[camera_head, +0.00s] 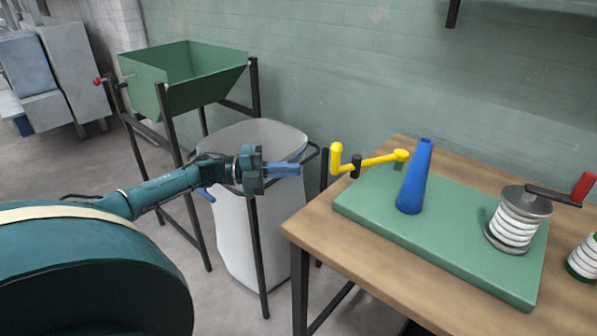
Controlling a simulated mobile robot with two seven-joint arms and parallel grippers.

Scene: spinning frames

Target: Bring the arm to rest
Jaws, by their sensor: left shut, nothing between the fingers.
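My left arm reaches in from the left. My left gripper (285,170) has blue fingers that are shut with nothing between them. It is in the air in front of the grey bin, left of the wooden table (330,238), and points right toward the yellow crank. My right gripper is not in this view.
A green board (440,240) on the table bears a blue cone (415,180), a yellow crank (375,161) and a white-wound spool (513,225). Another spool (585,258) is cut off at the right edge. A grey bin (235,235) and a green hopper (185,80) stand left of the table.

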